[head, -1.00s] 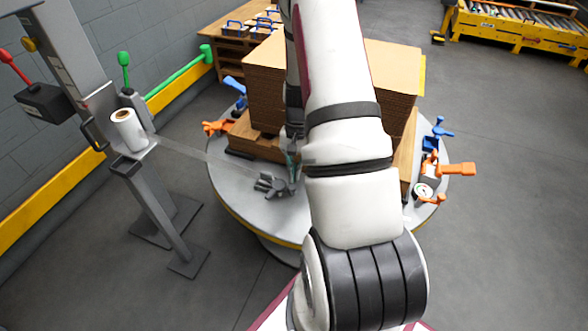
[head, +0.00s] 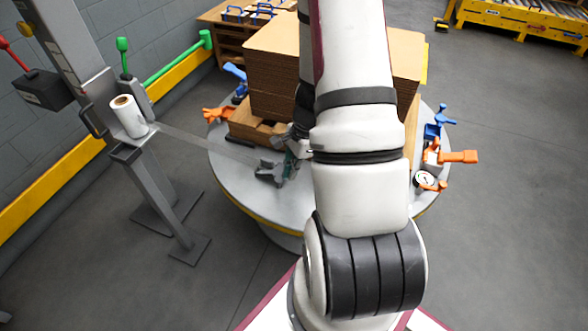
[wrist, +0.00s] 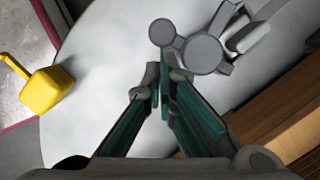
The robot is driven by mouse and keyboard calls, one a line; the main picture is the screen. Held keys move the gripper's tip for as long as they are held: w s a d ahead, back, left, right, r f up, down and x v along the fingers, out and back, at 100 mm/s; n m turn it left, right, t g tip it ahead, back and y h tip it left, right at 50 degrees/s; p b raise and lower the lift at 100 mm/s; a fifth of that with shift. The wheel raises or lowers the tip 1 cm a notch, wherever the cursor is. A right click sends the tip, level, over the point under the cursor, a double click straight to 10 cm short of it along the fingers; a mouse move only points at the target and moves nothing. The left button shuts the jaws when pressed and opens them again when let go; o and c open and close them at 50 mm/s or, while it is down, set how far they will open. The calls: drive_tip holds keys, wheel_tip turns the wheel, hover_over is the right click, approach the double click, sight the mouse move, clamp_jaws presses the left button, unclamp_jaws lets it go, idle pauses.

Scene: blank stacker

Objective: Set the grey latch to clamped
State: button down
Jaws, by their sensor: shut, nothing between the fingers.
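The grey latch (head: 268,173) is on the near side of the round grey table, in front of the stacked cardboard. In the wrist view the latch (wrist: 204,53) shows two round knobs and arms running to the upper right. My gripper (wrist: 163,82) is shut and empty, its teal-sided fingers together just below the smaller knob. Whether the fingertips touch the knob I cannot tell. In the head view my gripper (head: 291,163) is partly hidden by my arm, right beside the latch. The latch's exact setting is unclear.
Orange (head: 218,115) and blue latches stand around the rim of the round table (head: 236,180), with a gauge (head: 427,180) at right. The cardboard stack (head: 275,75) rises behind. A grey stand with a white roll (head: 129,117) is at left. A yellow object (wrist: 48,90) shows beside the wrist view's table edge.

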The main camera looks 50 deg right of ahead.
drive_tip(key=shift+a+m+b, duration=0.35)
drive_tip(key=shift+a+m, duration=0.1)
drive_tip(key=shift+m, duration=0.55)
drive_tip(key=shift+a, duration=0.2)
drive_tip(key=shift+w+a, duration=0.1)
drive_tip(key=shift+r, duration=0.1)
drive_tip(key=p+v, duration=0.8)
drive_tip(key=v, duration=0.1)
drive_tip(key=shift+s+r, duration=0.25)
drive_tip(key=shift+r, duration=0.15)
